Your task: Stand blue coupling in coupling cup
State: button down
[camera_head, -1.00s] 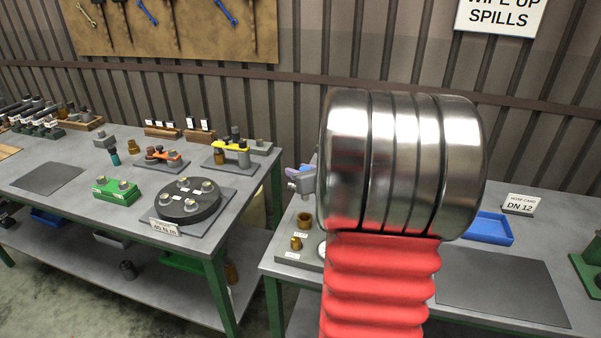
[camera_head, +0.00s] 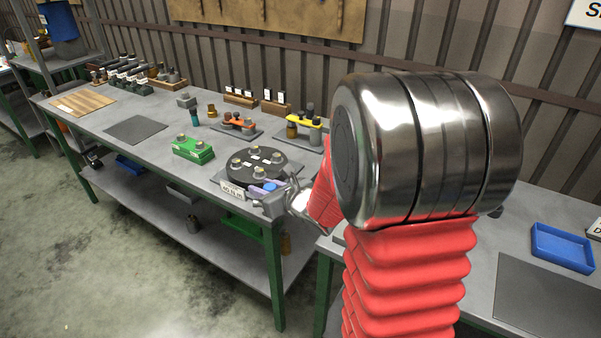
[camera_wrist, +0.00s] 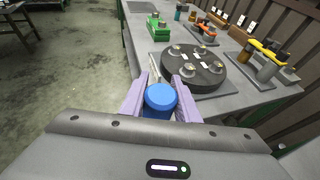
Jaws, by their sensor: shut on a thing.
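The blue coupling (camera_wrist: 160,98) is between the two lavender fingers of my gripper (camera_wrist: 160,82) in the wrist view, its round blue end facing the camera. In the head view, my gripper (camera_head: 268,190) is at the front right corner of the left bench, beside the black round turntable, with a bit of blue (camera_head: 270,187) showing between the fingers. The far end of the coupling is hidden. I cannot pick out the coupling cup for certain in either view.
The left bench (camera_head: 75,120) carries the black turntable (camera_head: 272,158), a green block (camera_head: 193,150), an orange-topped fixture (camera_head: 238,122), a yellow-topped fixture (camera_head: 305,121) and a small teal-and-grey part (camera_head: 195,118). A dark mat (camera_head: 135,129) lies bare. A blue tray (camera_head: 562,247) sits on the right bench.

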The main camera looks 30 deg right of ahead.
jog(key=s+a+f+n+y, duration=0.1)
jog(key=a+f+n+y, duration=0.1)
jog(key=a, duration=0.9)
jog(key=shift+a+f, duration=0.15)
jog(key=shift+a, duration=0.2)
